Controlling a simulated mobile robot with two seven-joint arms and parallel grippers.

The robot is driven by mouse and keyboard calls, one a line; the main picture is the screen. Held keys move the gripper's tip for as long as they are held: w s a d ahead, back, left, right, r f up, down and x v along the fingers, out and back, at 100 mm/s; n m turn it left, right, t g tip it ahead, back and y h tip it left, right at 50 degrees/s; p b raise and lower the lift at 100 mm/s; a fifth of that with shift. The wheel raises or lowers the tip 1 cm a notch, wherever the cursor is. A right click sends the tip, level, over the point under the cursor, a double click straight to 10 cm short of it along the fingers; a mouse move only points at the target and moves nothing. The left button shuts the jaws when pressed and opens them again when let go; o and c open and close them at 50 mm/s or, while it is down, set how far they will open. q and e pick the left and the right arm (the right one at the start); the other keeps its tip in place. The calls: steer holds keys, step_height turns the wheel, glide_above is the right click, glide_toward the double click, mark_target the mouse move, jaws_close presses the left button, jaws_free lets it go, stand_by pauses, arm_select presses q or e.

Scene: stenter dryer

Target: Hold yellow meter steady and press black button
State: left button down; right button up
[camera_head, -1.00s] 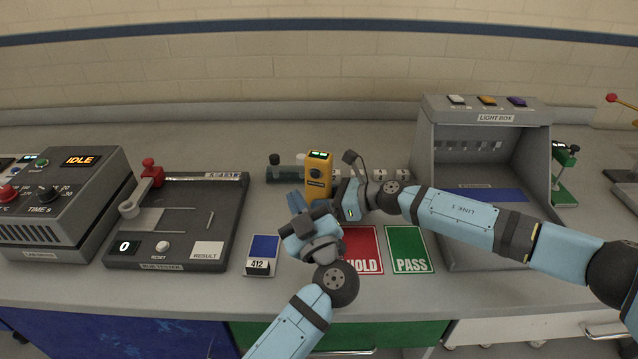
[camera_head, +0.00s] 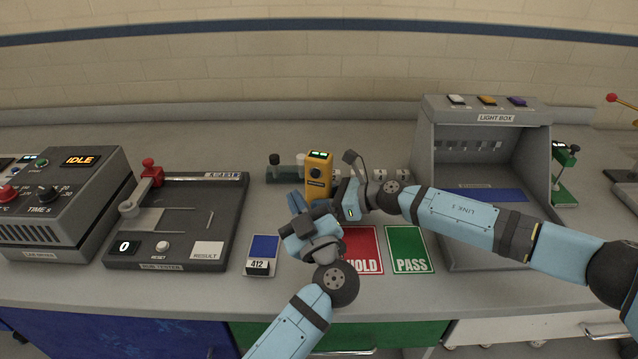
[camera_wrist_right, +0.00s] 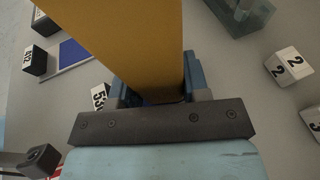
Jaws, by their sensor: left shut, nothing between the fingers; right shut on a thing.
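The yellow meter (camera_head: 319,170) stands upright on the bench in the head view, with a lit green display on top and a round black button (camera_head: 315,173) on its front. My right gripper (camera_head: 336,187) is shut on the meter from its right side; the right wrist view shows the yellow body (camera_wrist_right: 125,45) between the fingers. My left gripper (camera_head: 296,202) is shut and empty, in front of the meter, a little below and left of the button. Whether its tips touch the meter is not clear.
A rub tester (camera_head: 180,220) stands to the left and a light box (camera_head: 490,120) to the right. A blue sample card (camera_head: 264,246), a red HOLD mat (camera_head: 366,247) and a green PASS mat (camera_head: 408,248) lie in front.

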mark_target(316, 173)
stand_by(0.8)
arm_select(q)
steer(key=s+n+h, duration=0.1)
steer(key=n, duration=0.4)
steer(key=s+n+h, duration=0.1)
steer(key=n, duration=0.5)
steer(key=s+a+f+n+h, duration=0.1)
steer(key=n, duration=0.5)
steer(key=shift+s, duration=0.4)
steer(key=shift+w, duration=0.1)
steer(key=shift+w+d, duration=0.4)
steer(key=shift+w, duration=1)
steer(key=shift+w+d, duration=0.4)
steer(key=shift+w, duration=1.05)
steer(key=shift+w+d, duration=0.4)
steer(key=shift+w, duration=1)
steer(key=shift+w+d, duration=0.1)
steer(key=shift+w, duration=0.3)
